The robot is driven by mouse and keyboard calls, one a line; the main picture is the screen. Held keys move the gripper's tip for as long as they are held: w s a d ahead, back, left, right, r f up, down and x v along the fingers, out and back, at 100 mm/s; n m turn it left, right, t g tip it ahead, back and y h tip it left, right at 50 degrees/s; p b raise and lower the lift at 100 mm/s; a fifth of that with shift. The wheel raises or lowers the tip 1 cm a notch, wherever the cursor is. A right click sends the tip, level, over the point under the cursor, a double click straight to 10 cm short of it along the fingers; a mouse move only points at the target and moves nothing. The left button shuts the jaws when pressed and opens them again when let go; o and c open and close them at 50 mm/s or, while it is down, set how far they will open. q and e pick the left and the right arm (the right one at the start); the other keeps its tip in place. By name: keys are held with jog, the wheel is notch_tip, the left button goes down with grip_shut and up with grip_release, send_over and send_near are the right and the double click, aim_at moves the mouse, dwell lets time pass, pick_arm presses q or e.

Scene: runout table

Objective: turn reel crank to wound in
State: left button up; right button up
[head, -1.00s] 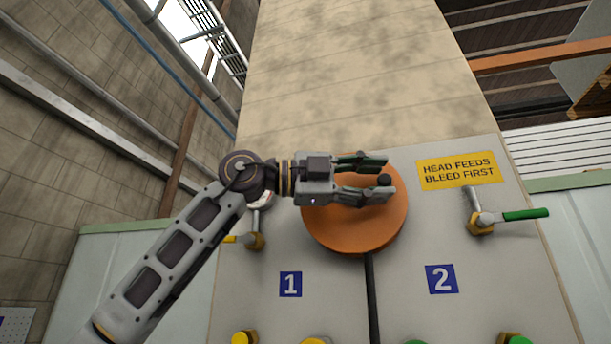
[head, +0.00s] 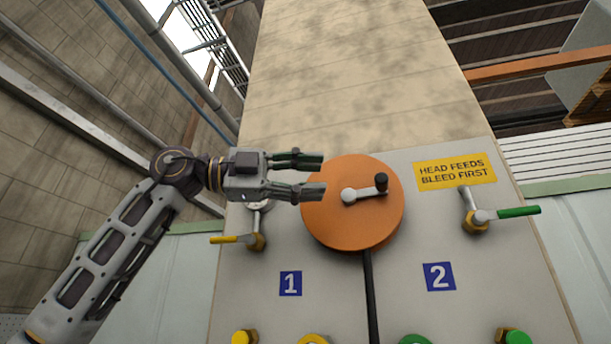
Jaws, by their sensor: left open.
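The reel (head: 340,226) is an orange disc on the grey panel, with a dark hose or strap (head: 370,295) running down from it. Its crank (head: 364,194) is a short light arm from a round hub, pointing right, with a black knob (head: 381,180) at its end. My left gripper (head: 318,176) is open and empty. Its fingertips are at the reel's left edge in the picture, left of the hub and apart from the knob. My right gripper is not in view.
A yellow-handled valve (head: 254,239) is below my left gripper. A green-handled valve (head: 480,217) is on the right, under the yellow sign (head: 455,171). Blue plates 1 (head: 290,284) and 2 (head: 440,277) sit lower, above several yellow and green fittings along the bottom.

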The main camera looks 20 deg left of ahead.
pick_arm(q)
jog(key=shift+s+a+r+m, duration=0.1)
jog(key=shift+a+r+m, duration=0.05)
jog(key=shift+m, duration=0.35)
jog(key=shift+a+r+m, duration=0.1)
jog(key=shift+r+m, duration=0.05)
jog(key=shift+m, duration=0.35)
jog(key=shift+r, duration=0.1)
